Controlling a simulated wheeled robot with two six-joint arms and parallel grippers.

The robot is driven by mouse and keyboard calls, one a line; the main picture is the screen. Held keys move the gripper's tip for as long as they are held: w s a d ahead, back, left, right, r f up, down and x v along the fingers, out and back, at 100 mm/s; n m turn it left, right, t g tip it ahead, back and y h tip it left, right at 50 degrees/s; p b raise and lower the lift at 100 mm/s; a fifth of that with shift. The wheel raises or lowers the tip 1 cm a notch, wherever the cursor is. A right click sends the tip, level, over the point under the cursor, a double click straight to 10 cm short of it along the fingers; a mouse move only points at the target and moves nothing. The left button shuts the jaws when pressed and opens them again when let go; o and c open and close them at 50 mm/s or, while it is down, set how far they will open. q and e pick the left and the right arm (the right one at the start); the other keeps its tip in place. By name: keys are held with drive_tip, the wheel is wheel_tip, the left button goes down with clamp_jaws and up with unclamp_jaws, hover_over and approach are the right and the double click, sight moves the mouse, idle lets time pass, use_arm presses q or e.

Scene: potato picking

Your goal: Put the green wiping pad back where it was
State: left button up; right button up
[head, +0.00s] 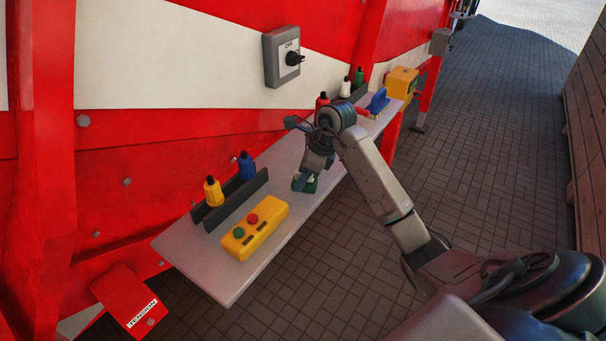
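The green wiping pad (311,187) is low on the grey shelf, near its front edge, directly under my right gripper (306,178). The pad is small and partly hidden by the fingers, with something pale just above the green. The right gripper points down at the pad with its fingers at or around its top. I cannot tell whether they are closed on it, or whether the pad touches the shelf. My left gripper is not in view.
On the shelf are a yellow button box (256,229), a dark rack with yellow (213,193) and blue (247,167) bottles, a blue-handled item (378,102), white (346,88) and green (359,78) bottles and a yellow box (402,83). The red machine wall (150,180) stands behind.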

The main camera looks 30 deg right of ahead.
drive_tip(key=o, duration=0.3)
drive_tip(key=shift+r, duration=0.15)
drive_tip(key=shift+s+d+r, duration=0.15)
drive_tip(key=shift+r, duration=0.2)
drive_tip(key=b+v, duration=0.2)
drive_tip(key=v, duration=0.3)
drive_tip(key=p+v, duration=0.2)
drive_tip(key=v, duration=0.4)
